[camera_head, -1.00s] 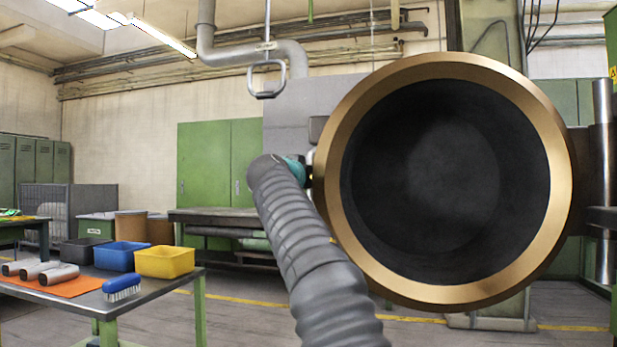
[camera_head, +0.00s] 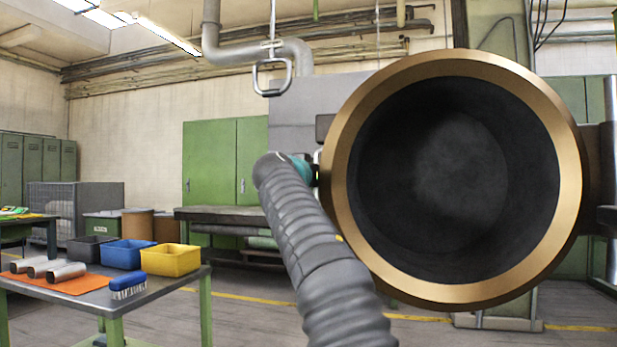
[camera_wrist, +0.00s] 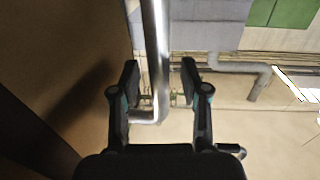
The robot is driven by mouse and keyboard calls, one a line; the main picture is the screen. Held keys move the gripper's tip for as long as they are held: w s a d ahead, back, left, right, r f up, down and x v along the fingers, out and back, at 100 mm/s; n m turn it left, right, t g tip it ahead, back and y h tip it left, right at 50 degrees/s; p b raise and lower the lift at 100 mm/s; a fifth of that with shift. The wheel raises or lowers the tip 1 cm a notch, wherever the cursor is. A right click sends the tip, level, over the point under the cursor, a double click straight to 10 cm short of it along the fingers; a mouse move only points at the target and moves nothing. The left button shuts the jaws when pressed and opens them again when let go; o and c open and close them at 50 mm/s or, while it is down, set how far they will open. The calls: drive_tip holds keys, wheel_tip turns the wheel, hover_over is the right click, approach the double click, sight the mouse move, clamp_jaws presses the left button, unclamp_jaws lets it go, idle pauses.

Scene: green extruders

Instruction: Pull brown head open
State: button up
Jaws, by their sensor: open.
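The brown head (camera_head: 341,180) is a large round ring with a brass-brown rim and a dark hollow inside, at the right in the head view. It stands swung out on a hinge at its right. In the wrist view its brown side (camera_wrist: 60,60) fills the left. A silver bar handle (camera_wrist: 157,60) bends toward that side and passes between the fingers of my gripper (camera_wrist: 160,85). The fingers are open on either side of it; I cannot tell whether they touch it. In the head view my gripper is mostly hidden behind my grey arm and the rim.
A metal table (camera_head: 190,283) at the left holds yellow (camera_head: 170,260), blue (camera_head: 129,254) and black bins, a blue brush (camera_head: 128,286) and metal cylinders on an orange mat. Open floor lies between the table and my arm.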

drive_tip(key=v, duration=1.1)
drive_tip(key=shift+s+a, duration=0.2)
drive_tip(key=shift+s, duration=0.15)
